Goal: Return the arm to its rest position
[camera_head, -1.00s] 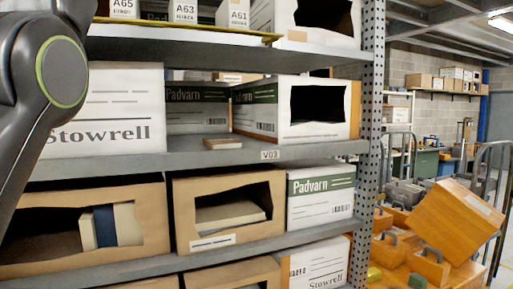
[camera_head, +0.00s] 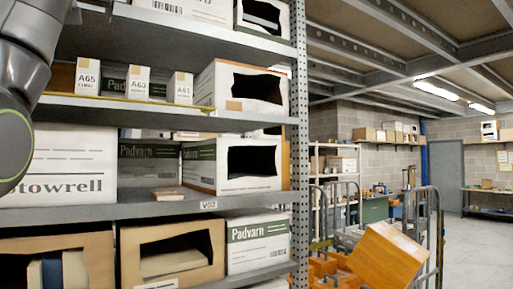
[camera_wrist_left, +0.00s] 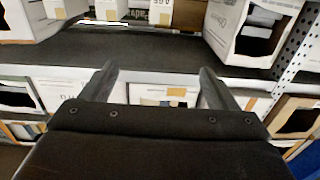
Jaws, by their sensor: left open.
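My left arm (camera_head: 22,75) comes in at the left edge of the head view, in front of the rack, and its gripper is out of that view. In the left wrist view my left gripper (camera_wrist_left: 157,80) is open, with its two dark fingers spread apart and nothing between them. It faces a grey shelf edge (camera_wrist_left: 150,77) with boxes above and below. I cannot tell whether the fingers touch the shelf. My right gripper is in neither view.
The grey metal rack (camera_head: 299,150) fills the left and middle, with several white and brown boxes on its shelves. An orange box (camera_head: 388,258) sits tilted near a wire cage trolley (camera_head: 433,235) at right. Clear floor (camera_head: 480,255) lies beyond.

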